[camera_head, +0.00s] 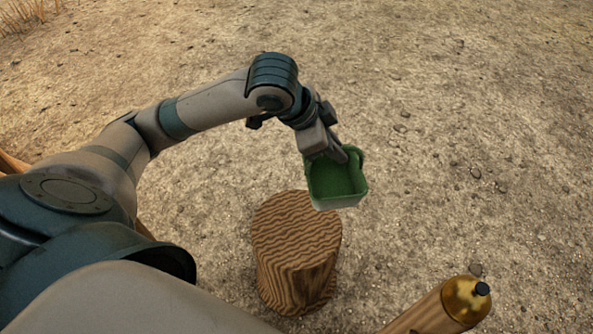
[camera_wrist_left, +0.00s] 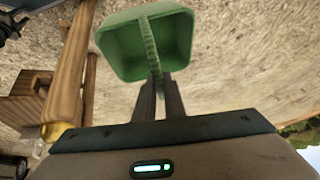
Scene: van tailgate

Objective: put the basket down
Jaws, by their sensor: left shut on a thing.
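The green basket (camera_head: 337,185) hangs from my left gripper (camera_head: 338,152) in the head view. It is held above the ground, over the right rear edge of a wooden stump (camera_head: 296,237) in the picture. The left gripper is shut on the basket's handle. In the left wrist view the basket (camera_wrist_left: 120,45) shows its open, empty-looking inside, with the handle running down between the fingers (camera_wrist_left: 160,95). The height of the basket above the stump is hard to tell. My right gripper is not in view.
A golden bottle-like thing with a dark cap (camera_head: 466,300) is at the bottom right, by a wooden piece (camera_head: 428,318). Wooden parts (camera_wrist_left: 68,70) also stand at the left of the left wrist view. Bare, gravelly ground (camera_head: 480,130) lies open to the right and behind.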

